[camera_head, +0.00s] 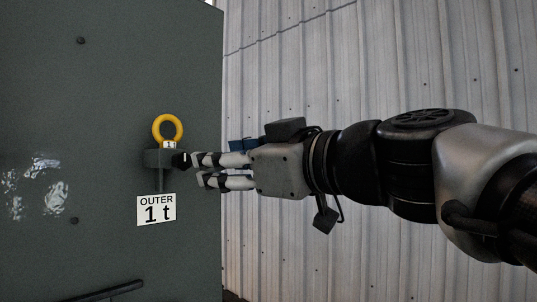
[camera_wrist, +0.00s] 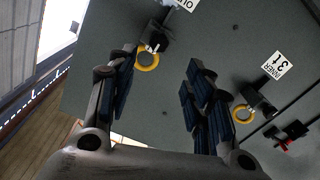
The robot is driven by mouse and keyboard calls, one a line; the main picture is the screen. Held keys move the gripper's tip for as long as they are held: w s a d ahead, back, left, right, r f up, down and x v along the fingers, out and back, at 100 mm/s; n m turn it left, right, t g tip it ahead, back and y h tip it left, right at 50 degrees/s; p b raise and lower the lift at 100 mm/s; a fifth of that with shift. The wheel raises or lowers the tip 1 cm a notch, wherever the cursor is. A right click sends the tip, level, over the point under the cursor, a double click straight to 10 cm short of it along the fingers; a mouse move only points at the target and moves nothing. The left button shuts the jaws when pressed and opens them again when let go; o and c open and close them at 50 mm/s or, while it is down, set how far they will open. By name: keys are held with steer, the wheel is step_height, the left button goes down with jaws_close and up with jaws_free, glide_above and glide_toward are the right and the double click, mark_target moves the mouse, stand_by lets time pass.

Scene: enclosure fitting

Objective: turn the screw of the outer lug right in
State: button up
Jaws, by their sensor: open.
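The outer lug has a yellow ring (camera_head: 168,127) standing up from a dark block (camera_head: 157,158) on the grey-green panel. A black knob-like end, apparently its screw (camera_head: 181,160), juts from the block's right side. The white label "OUTER 1 t" (camera_head: 156,209) is below. My gripper (camera_head: 197,170) is open, coming from the right, with its fingertips close beside the screw; contact cannot be told. In the wrist view, the outer lug's yellow ring (camera_wrist: 148,61) shows between and beyond my open fingers (camera_wrist: 160,66), nearer the left one. Nothing is between the fingers.
The inner lug's yellow ring (camera_wrist: 243,114) and its label "INNER 3 t" (camera_wrist: 274,69) are at the right of the wrist view. A black-and-red part (camera_wrist: 289,136) is beyond it. A dark bar (camera_head: 105,292) is low on the panel. A corrugated wall (camera_head: 300,70) stands behind.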

mark_target(185, 161)
steer(key=p+x, duration=0.4)
steer(key=x, duration=0.8)
steer(key=shift+w, duration=0.2)
steer(key=shift+c, duration=0.6)
steer(key=c, duration=0.9)
